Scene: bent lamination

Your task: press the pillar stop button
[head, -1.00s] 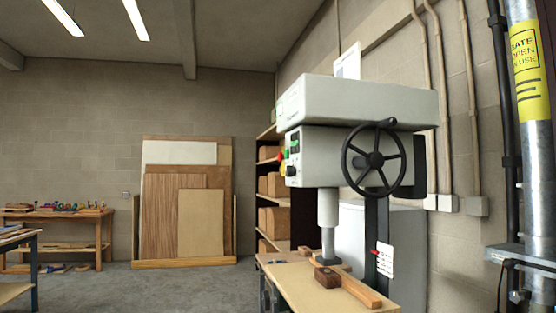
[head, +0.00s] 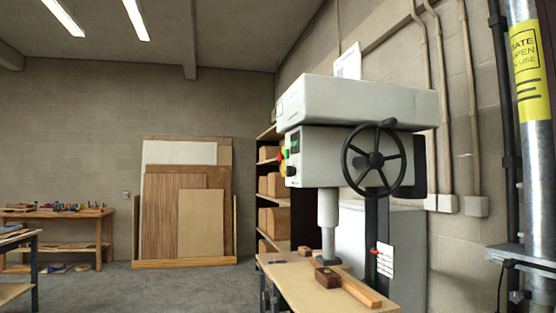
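The pillar drill (head: 355,105), a pale grey machine with a black spoked handwheel (head: 375,160), stands at right of centre in the head view. On the left edge of its head is a control panel (head: 293,155) seen at a steep angle. A small red and yellow control (head: 282,155) sticks out there, partly edge-on; I cannot tell for sure that it is the stop button, or its state. Neither of my grippers shows in this view.
A wooden table (head: 318,283) under the drill holds a wooden mallet-like tool (head: 345,285). A white tag (head: 386,260) hangs by the drill column. Shelves (head: 270,190) stand behind, sheet boards (head: 185,200) lean at the back wall, and a workbench (head: 60,225) is left. The floor (head: 145,285) between is clear.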

